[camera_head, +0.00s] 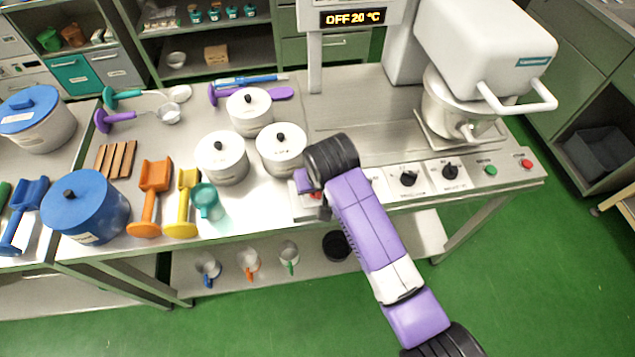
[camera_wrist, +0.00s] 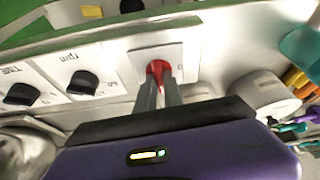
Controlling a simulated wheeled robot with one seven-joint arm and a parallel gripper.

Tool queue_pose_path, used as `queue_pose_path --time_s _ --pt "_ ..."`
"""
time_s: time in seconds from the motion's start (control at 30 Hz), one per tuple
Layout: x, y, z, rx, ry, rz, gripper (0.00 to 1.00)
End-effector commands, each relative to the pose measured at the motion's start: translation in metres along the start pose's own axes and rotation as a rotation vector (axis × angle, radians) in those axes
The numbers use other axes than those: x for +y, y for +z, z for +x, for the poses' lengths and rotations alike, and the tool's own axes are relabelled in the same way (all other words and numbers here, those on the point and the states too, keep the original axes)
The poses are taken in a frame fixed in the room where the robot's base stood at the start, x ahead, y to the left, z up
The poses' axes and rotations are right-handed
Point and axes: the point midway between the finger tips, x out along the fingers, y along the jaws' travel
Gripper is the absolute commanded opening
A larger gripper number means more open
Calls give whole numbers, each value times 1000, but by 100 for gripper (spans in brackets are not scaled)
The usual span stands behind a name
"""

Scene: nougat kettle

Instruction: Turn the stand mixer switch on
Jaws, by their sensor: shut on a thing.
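The red switch (camera_wrist: 158,68) sits on a pale plate on the front panel, in the upper middle of the wrist view. The two fingers of my gripper (camera_wrist: 160,84) reach up to it and are shut on it. In the head view my gripper (camera_head: 311,192) is at the left part of the panel and mostly hides the switch. The white stand mixer (camera_head: 487,48) stands at the right of the counter with a metal bowl (camera_head: 450,105) under its head.
Black knobs (camera_head: 408,179) (camera_head: 450,171), a green button (camera_head: 490,170) and a red button (camera_head: 526,163) lie along the panel to the right. White lidded pots (camera_head: 281,149) stand close behind my gripper. A display (camera_head: 353,18) reads "OFF 20 °C".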

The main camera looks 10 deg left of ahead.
Motion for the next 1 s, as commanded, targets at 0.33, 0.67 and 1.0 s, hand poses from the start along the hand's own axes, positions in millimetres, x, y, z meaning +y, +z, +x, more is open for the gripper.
queue_pose_path --time_s 0.33,0.67,1.0 --pt "-1 -2 -1 5 34 83 0" --pt "0 -3 -1 6 36 89 0" --pt "0 -2 -1 3 36 88 34"
